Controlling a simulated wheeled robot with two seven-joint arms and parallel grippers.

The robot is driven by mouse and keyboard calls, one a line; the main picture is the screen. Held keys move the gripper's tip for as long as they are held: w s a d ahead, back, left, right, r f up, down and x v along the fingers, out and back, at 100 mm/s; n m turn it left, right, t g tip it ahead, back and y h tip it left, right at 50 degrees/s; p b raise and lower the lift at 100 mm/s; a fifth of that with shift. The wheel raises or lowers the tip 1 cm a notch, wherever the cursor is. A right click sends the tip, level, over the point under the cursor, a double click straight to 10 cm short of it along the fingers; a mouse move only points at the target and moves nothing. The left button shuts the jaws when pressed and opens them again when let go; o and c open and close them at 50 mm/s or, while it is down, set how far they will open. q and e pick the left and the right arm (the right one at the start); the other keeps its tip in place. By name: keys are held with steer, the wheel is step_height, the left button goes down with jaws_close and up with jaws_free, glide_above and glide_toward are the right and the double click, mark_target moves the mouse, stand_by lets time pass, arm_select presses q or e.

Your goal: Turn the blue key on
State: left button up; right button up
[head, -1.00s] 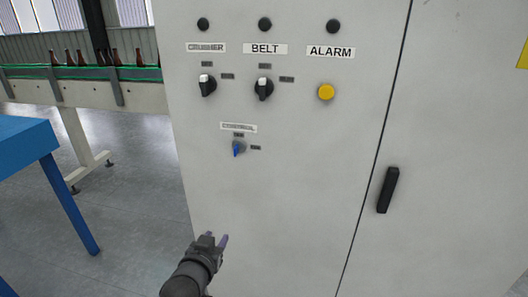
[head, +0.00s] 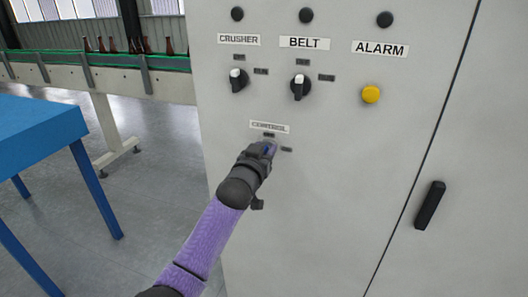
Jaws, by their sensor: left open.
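The blue key (head: 267,147) sits under the CONTROL label (head: 269,127) on the pale cabinet (head: 320,220). The key's angle is hidden. My right gripper is not in view.
Black CRUSHER (head: 238,80) and BELT (head: 299,87) switches and a yellow ALARM button (head: 371,94) are above. A black door handle (head: 430,205) is at right. A blue table (head: 40,130) and a conveyor with amber bottles (head: 135,46) are at left.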

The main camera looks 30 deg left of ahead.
arm_select(q)
jaws_close()
